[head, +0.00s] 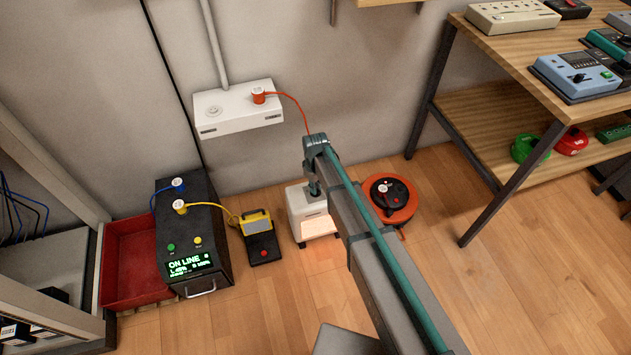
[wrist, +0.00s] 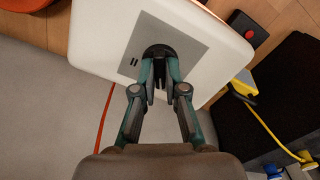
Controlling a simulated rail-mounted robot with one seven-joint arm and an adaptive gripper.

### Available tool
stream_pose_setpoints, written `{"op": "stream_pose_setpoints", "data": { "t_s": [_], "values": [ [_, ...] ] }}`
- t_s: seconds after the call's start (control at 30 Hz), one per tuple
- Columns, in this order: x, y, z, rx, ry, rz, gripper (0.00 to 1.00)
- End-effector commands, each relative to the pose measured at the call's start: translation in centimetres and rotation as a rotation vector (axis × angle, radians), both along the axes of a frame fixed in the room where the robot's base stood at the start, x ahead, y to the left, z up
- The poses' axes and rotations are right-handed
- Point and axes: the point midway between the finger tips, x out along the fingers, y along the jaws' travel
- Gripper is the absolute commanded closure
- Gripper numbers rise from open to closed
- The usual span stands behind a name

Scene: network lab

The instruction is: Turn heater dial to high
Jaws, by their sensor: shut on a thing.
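The heater (head: 299,222) is a small white box on the floor by the wall, with a warm orange glow at its front. In the wrist view, its white top (wrist: 100,30) carries a grey panel (wrist: 193,48) with a small dark two-bar mark (wrist: 134,62). The dark round dial (wrist: 159,50) sits on that panel. My gripper (wrist: 160,88) reaches down from above with its fingers shut on the dial. In the head view, my gripper (head: 313,187) is over the heater top, and my arm hides part of the heater. The dial's pointer direction cannot be told.
A yellow-and-black device (head: 259,235) stands close left of the heater. An orange cable reel (head: 391,200) stands right. A black power unit (head: 195,240) and red bin (head: 130,262) are farther left. A red cord (head: 292,100) hangs from the white wall box (head: 238,107).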

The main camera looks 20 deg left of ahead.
Motion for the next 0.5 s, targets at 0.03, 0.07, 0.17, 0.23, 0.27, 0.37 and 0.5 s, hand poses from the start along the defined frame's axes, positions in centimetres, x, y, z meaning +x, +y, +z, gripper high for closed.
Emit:
{"op": "stream_pose_setpoints", "data": {
  "t_s": [0.03, 0.07, 0.17, 0.23, 0.27, 0.37, 0.5],
  "values": [
    [0.00, 0.01, 0.49, -0.001, 0.002, -0.045, 1.00],
    [0.00, 0.01, 0.47, -0.001, 0.002, -0.074, 1.00],
    [-0.01, 0.00, 0.41, -0.001, 0.002, -0.169, 1.00],
    [0.00, 0.00, 0.42, -0.001, 0.002, -0.235, 1.00],
    [0.01, 0.00, 0.42, -0.001, 0.002, -0.263, 1.00],
    [0.00, 0.01, 0.36, -0.001, 0.000, -0.358, 1.00],
    [0.00, 0.00, 0.33, -0.002, 0.001, -0.491, 1.00]
  ]
}}
